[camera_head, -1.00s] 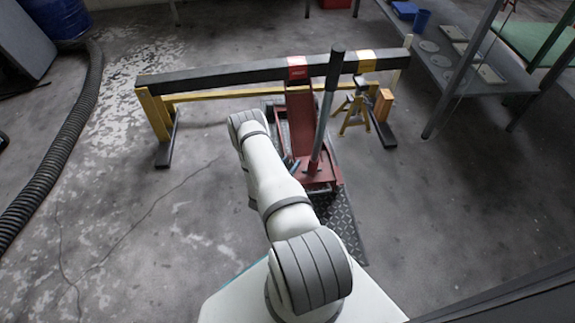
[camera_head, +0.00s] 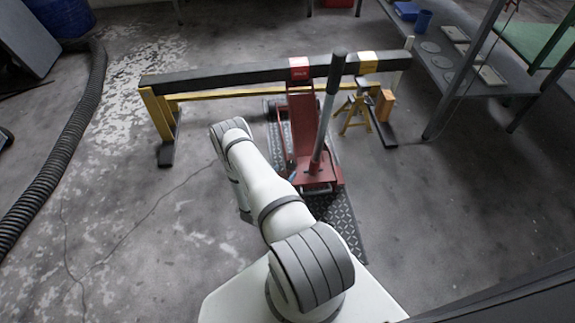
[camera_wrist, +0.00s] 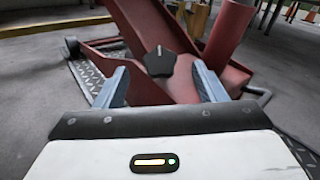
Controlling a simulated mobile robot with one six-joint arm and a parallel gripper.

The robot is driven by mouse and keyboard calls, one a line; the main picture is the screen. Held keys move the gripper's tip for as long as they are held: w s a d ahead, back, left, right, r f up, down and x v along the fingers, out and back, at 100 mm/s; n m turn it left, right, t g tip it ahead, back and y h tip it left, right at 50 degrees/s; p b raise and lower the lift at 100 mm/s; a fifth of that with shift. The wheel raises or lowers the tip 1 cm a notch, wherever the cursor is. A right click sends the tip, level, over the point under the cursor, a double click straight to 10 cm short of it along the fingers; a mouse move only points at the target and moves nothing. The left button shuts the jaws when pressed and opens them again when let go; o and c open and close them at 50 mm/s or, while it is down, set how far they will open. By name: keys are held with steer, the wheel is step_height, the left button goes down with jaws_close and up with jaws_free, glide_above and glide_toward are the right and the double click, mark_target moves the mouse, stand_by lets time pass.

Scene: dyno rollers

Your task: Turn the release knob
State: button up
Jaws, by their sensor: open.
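The release knob (camera_wrist: 160,61) is a black, lobed knob on the red floor jack, seen in the wrist view. My gripper (camera_wrist: 160,80) is open, with one blue-grey finger to each side of the knob in the picture. The knob stands beyond the fingertips and looks apart from them; the exact gap is hard to tell. The red floor jack (camera_head: 303,135) stands on a tread plate in the head view, its grey-black handle (camera_head: 328,110) leaning up. My arm hides the knob and the gripper in the head view.
A black beam on a yellow frame (camera_head: 230,77) crosses above the jack. A yellow jack stand (camera_head: 355,112) and an orange block (camera_head: 385,105) are at its right. A shelf table (camera_head: 450,60) stands further right. A ribbed hose (camera_head: 60,160) lies left; the floor between is mostly clear.

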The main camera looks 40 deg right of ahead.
mark_target(291, 164)
steer(key=shift+v, duration=0.85)
steer(key=shift+o, duration=0.2)
steer(key=w+d+m+g+b, duration=0.1)
steer(key=d+b, duration=0.1)
steer(key=d+m+g+b, duration=0.1)
steer(key=d+b, duration=0.1)
steer(key=w+d+m+g+h+b, duration=0.1)
steer(key=d+b, duration=0.1)
steer(key=d, duration=0.1)
steer(key=shift+w, duration=0.3)
steer(key=shift+c, duration=0.5)
steer(key=c, duration=0.9)
